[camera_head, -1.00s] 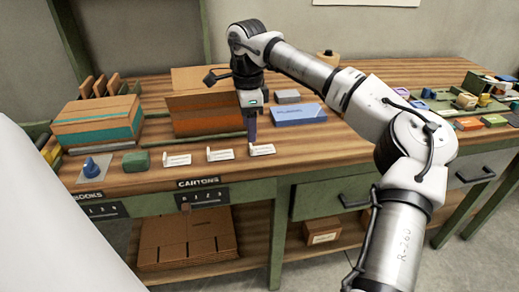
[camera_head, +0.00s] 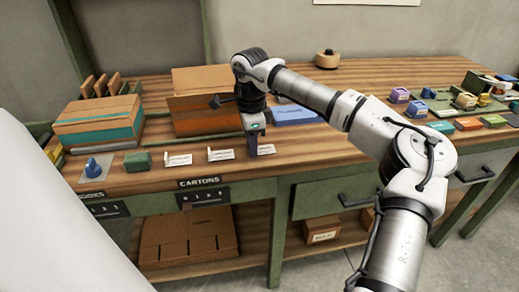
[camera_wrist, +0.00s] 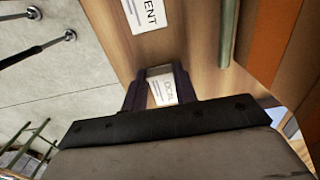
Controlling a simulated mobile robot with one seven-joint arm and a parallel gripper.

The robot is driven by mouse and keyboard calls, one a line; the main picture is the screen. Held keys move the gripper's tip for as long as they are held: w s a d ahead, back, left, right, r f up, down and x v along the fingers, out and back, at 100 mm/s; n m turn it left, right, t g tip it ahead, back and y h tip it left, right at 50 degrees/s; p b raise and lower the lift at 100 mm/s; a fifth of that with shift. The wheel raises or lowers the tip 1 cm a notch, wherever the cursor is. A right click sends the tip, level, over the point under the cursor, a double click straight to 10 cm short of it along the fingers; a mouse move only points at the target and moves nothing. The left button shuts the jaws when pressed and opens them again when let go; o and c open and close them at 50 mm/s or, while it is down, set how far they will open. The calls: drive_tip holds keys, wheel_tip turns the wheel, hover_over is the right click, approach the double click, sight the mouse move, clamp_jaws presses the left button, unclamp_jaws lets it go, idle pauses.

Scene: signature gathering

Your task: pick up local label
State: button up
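Three white labels stand in a row along the front of the wooden workbench in the head view: left (camera_head: 178,159), middle (camera_head: 221,154) and right (camera_head: 267,149). My gripper (camera_head: 253,150) points down at the right label and partly hides it. In the wrist view, a white label reading LOCAL (camera_wrist: 164,90) shows between the two dark fingers of my gripper (camera_wrist: 160,82). The fingers are spread apart on either side of it. I cannot tell whether either finger touches it. Another label (camera_wrist: 145,14), with letters ending in ENT, lies beyond the fingertips.
A brown carton (camera_head: 203,114) stands behind the labels, with a blue box (camera_head: 296,115) to its right. A green block (camera_head: 137,161) sits left of the labels. Stacked boxes (camera_head: 98,124) stand at the left. The bench (camera_head: 320,150) is bare to the right of the labels.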

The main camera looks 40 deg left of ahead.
drive_tip(key=shift+c, duration=0.8)
drive_tip(key=shift+r, duration=0.1)
